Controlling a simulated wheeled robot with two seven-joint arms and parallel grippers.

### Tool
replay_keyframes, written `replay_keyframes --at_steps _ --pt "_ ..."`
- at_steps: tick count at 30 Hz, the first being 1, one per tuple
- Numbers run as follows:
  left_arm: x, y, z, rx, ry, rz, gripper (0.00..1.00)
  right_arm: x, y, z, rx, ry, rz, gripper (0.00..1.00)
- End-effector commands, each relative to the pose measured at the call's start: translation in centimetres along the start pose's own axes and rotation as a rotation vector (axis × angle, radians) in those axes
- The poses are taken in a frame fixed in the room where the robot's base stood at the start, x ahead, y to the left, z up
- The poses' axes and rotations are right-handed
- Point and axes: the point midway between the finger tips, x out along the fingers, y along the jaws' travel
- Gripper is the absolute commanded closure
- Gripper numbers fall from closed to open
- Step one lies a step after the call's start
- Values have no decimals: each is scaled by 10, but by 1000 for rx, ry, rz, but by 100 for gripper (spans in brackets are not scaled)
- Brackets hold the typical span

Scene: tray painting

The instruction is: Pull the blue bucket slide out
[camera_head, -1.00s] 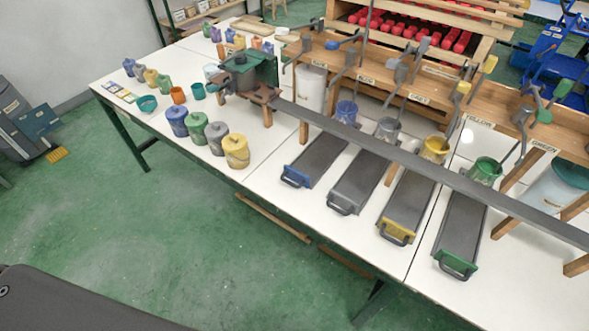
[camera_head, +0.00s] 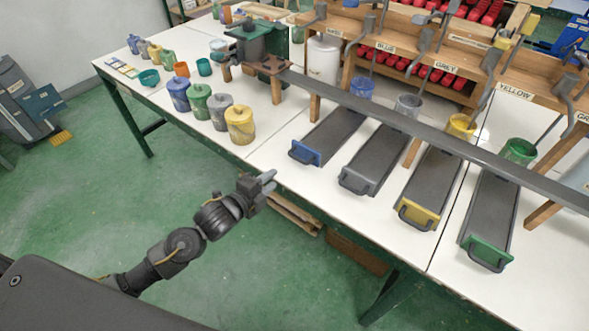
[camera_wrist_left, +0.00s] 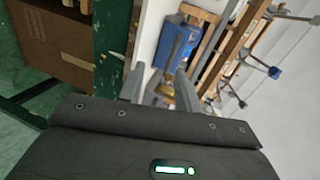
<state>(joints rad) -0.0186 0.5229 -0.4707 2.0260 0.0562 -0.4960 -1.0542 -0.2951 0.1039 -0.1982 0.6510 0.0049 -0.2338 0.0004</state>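The blue bucket slide (camera_head: 335,128) is a dark grey ramp on the white table with a blue front and a dark handle (camera_head: 304,154) at the table's front edge. The blue bucket (camera_head: 360,89) stands at its far end. My left gripper (camera_head: 270,179) is in front of the table edge, left of and nearer than the blue handle, apart from it. My right gripper is not in view.
Grey (camera_head: 372,160), yellow (camera_head: 440,190) and green (camera_head: 495,215) slides stand to the right. A long grey bar (camera_head: 420,130) crosses above the slides. Lidded pots (camera_head: 239,124) stand on the left. Boards and a box (camera_head: 355,252) lie below the table.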

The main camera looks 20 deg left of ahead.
Motion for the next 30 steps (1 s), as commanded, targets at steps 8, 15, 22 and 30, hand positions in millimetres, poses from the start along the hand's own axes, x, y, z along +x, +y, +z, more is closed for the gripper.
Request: replay_keyframes --at_steps 8,15,22,30 --pt "-6 -21 -11 65 29 -43 67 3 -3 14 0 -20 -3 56" --pt "23 -24 -12 62 28 -45 67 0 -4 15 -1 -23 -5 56" --pt "67 -25 -13 60 27 -43 67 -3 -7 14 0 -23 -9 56" --pt "97 -25 -14 61 27 -42 67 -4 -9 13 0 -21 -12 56"
